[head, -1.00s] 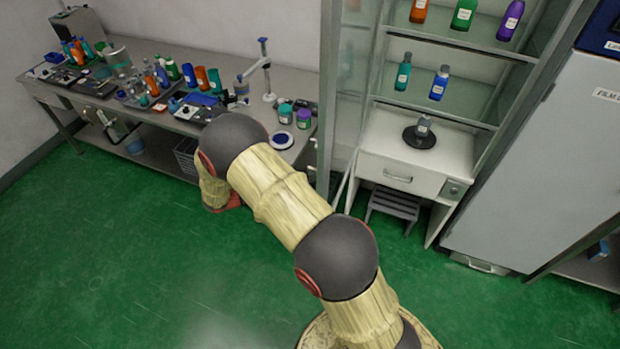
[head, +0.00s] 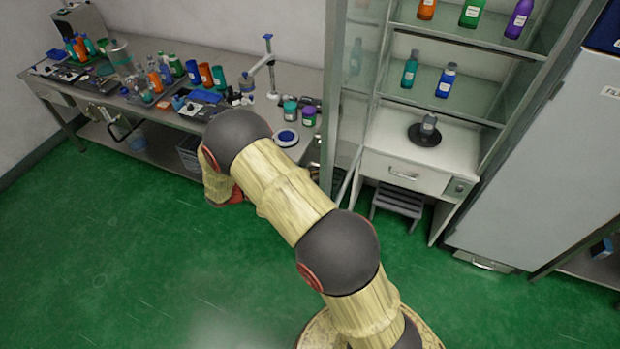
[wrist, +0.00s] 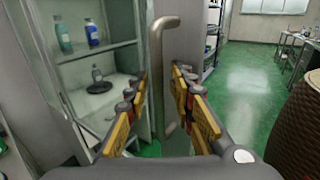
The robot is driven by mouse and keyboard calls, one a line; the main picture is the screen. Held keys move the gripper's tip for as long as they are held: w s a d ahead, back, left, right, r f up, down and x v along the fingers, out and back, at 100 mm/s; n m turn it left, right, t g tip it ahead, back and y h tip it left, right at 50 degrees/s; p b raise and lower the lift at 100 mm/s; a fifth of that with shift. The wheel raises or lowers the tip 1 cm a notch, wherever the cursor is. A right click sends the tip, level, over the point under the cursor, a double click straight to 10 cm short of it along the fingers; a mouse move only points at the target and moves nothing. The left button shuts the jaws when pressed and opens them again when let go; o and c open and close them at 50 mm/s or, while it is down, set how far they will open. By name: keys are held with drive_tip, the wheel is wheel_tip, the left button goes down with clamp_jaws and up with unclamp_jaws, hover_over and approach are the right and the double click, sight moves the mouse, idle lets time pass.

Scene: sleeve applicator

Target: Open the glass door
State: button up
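The glass door (head: 336,110) stands swung out at the left side of the glass-fronted cabinet in the head view, seen at a steep angle, and the shelves are in the open. In the wrist view a vertical metal handle (wrist: 157,75) with a bent top stands upright between the two fingers of my gripper (wrist: 160,112). The fingers are apart, one on each side of the bar; I cannot tell whether either touches it.
The cabinet shelves (head: 470,90) hold several bottles, above a drawer (head: 404,174) and a small step stool (head: 398,204). A cluttered bench (head: 70,90) runs along the back left. A tall grey cabinet (head: 540,170) stands right. Green floor (head: 130,250) is clear at front left.

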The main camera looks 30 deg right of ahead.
drive_tip(key=v, duration=1.2)
idle(0.5)
drive_tip(key=s+a+f+m+t+y, duration=0.15)
drive_tip(key=s+f+m+y, duration=0.25)
drive_tip(key=s+f+y, duration=0.4)
drive_tip(key=s+a+r+m+t+y+b, duration=0.2)
drive_tip(key=s+r+m+t+y+b, duration=0.6)
drive_tip(key=s+r, duration=0.8)
wheel_tip(320, 180, up, 4)
drive_tip(key=m+t+b, duration=0.1)
drive_tip(key=t, duration=0.2)
drive_tip(key=shift+m+y, duration=0.3)
